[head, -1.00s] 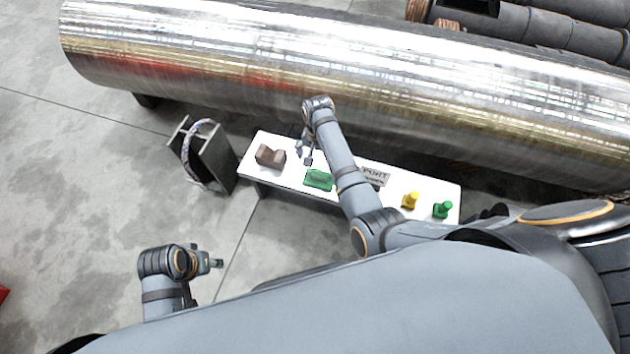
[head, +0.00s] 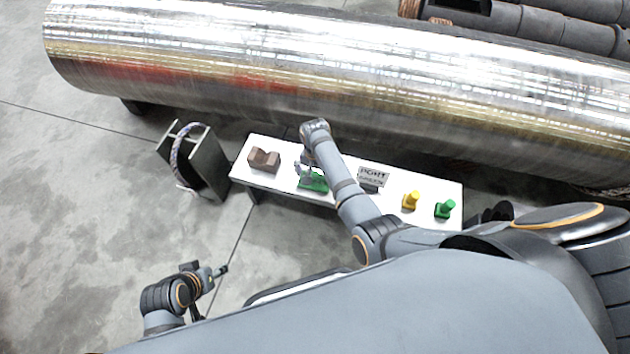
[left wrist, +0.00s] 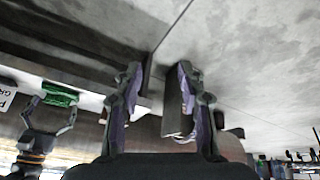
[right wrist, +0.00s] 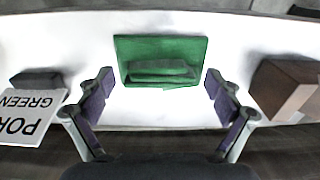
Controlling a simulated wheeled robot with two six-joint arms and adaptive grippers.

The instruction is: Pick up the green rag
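The green rag (right wrist: 160,50) lies folded on the white bench top, in the upper middle of the right wrist view. In the head view the rag (head: 318,186) is partly hidden by my right gripper (head: 308,172). My right gripper (right wrist: 158,100) is open, its fingers spread to either side of the rag's near edge, with nothing between them. The left wrist view also shows the rag (left wrist: 60,94) and the right gripper near it. My left gripper (left wrist: 158,82) is open and empty, away from the bench over the floor.
On the white bench (head: 284,186) stand a brown V-block (head: 264,160), a sign reading PORT GREEN (head: 373,177), a yellow piece (head: 411,200) and a green piece (head: 445,209). A large metal barrel (head: 250,60) lies behind. A dark stand (head: 205,165) is left of the bench.

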